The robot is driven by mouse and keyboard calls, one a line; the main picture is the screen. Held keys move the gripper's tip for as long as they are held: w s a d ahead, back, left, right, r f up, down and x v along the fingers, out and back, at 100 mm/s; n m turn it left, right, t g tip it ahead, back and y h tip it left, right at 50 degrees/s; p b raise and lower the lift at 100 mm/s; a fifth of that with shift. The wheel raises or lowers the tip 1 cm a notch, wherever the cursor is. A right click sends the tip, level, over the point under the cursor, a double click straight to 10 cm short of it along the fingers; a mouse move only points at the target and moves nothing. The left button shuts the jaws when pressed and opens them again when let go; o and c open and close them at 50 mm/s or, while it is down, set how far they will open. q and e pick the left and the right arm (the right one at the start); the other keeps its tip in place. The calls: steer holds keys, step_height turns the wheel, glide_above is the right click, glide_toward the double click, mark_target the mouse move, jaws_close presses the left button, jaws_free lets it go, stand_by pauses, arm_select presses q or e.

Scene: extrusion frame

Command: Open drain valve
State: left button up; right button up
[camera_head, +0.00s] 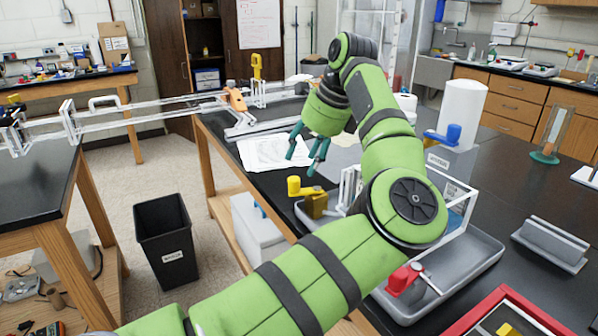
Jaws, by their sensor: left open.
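Three valves show, and I cannot tell which is the drain valve because the labels are too small to read. A yellow valve (312,196) sits at the near table edge, by the left end of a grey tray (476,262). A red-handled valve (404,281) is at the tray's front. A blue valve (445,135) is by a white cylinder (463,108). My left gripper (302,163) is open and empty, pointing down above the table, just beyond the yellow valve and apart from it. My left arm hides part of the clear-walled frame in the tray. My right gripper is not in view.
A white paper sheet (268,152) lies under and left of the gripper. An aluminium rail frame (150,112) with an orange part (236,99) bridges two tables. A black bin (167,240) stands on the floor. A red-rimmed box (508,318) and a grey holder (550,244) are at right.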

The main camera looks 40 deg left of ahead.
arm_select(q)
steer(key=v, duration=0.5)
steer(key=shift+r, duration=0.15)
